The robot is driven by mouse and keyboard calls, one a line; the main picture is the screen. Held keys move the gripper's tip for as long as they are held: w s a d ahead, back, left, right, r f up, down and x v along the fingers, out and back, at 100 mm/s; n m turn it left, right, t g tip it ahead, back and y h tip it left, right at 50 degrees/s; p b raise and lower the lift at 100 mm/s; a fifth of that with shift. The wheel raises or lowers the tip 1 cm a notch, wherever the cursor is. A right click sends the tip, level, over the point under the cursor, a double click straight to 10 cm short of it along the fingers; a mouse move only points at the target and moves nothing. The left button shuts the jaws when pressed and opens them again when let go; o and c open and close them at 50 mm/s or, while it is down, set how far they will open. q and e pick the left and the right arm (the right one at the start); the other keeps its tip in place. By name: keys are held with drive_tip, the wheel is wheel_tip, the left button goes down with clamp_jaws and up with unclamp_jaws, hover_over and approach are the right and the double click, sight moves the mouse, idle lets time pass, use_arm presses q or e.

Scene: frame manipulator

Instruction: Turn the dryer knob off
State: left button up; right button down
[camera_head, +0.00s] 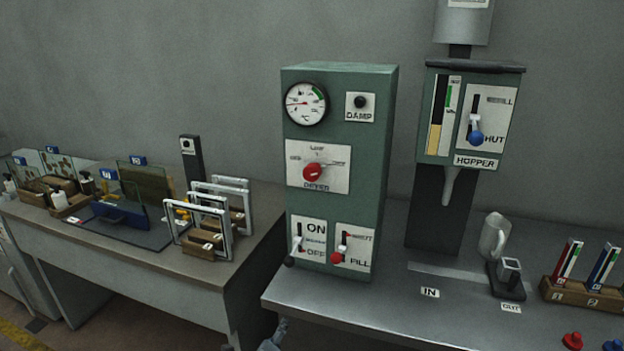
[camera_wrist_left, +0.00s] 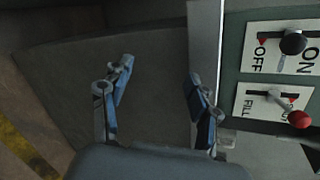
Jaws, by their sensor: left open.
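The red dryer knob (camera_head: 314,173) is on a white plate marked DRYER, in the middle of the green cabinet (camera_head: 370,160). Its small setting labels are too blurred to read, and I cannot tell its setting. My left gripper (camera_wrist_left: 156,80) is open and empty in the left wrist view, with its two blue-padded fingers apart. A small part of it shows at the bottom edge of the head view (camera_head: 274,338), below and in front of the cabinet and well below the knob. The knob is outside the left wrist view. My right gripper is in neither view.
Below the knob are an ON/OFF lever (camera_head: 299,243) and a red-balled FILL lever (camera_head: 337,257); a gauge (camera_head: 306,104) and DAMP button (camera_head: 360,101) sit above. A hopper unit (camera_head: 470,118) stands right. The left table (camera_head: 130,268) holds frames (camera_head: 207,228). Space before the cabinet looks clear.

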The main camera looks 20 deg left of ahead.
use_arm(q)
drive_tip(key=w+d+r+m+t+b, duration=0.1)
drive_tip(key=w+r+m+t, duration=0.15)
drive_tip(key=r, duration=0.55)
drive_tip(key=w+d+r+m+t, duration=0.1)
drive_tip(key=w+r+m+t, duration=0.15)
drive_tip(key=r, duration=0.65)
drive_tip(key=m+t+h, duration=0.1)
drive_tip(key=m+t, duration=0.3)
drive_tip(key=m, duration=0.4)
approach(310, 176)
drive_tip(key=shift+n, duration=0.3)
drive_tip(key=x, duration=1)
drive_tip(key=shift+x, duration=0.8)
drive_tip(key=c, duration=1.2)
drive_tip(key=shift+s, duration=0.1)
